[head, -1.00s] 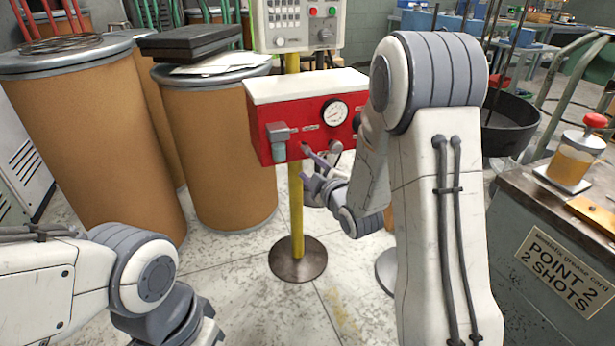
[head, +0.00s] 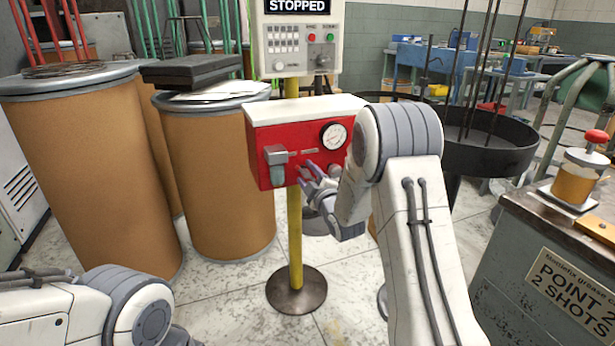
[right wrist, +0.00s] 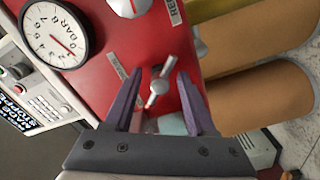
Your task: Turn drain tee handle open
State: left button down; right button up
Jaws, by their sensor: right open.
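The red panel box (head: 262,135) with a white top stands on a yellow post. In the right wrist view, a small silver handle (right wrist: 157,88) sticks out of the red face, tilted in the picture; I take it for the drain tee handle. My right gripper (right wrist: 157,85) is open, with one purple finger on each side of the handle. No clear contact between fingers and handle shows. In the head view the right gripper (head: 306,172) is at the box's lower front, and its fingers hide the handle there. My left gripper is out of view.
A pressure gauge (head: 334,136) and a grey filter bowl (head: 277,165) sit on the box face. A control box (head: 297,40) reading STOPPED stands above. Brown drums (head: 225,170) are at left. A bench (head: 560,250) with a grease jar is at right.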

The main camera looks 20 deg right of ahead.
grip_shut()
jog(key=shift+m, duration=0.3)
jog(key=m, duration=0.3)
jog(key=shift+f+m+b, duration=0.1)
jog(key=shift+m+b, duration=0.2)
jog(key=shift+b, duration=0.1)
jog(key=m, duration=0.9)
jog(key=shift+a, duration=0.1)
jog(key=m, duration=0.4)
jog(key=shift+m+p, duration=0.3)
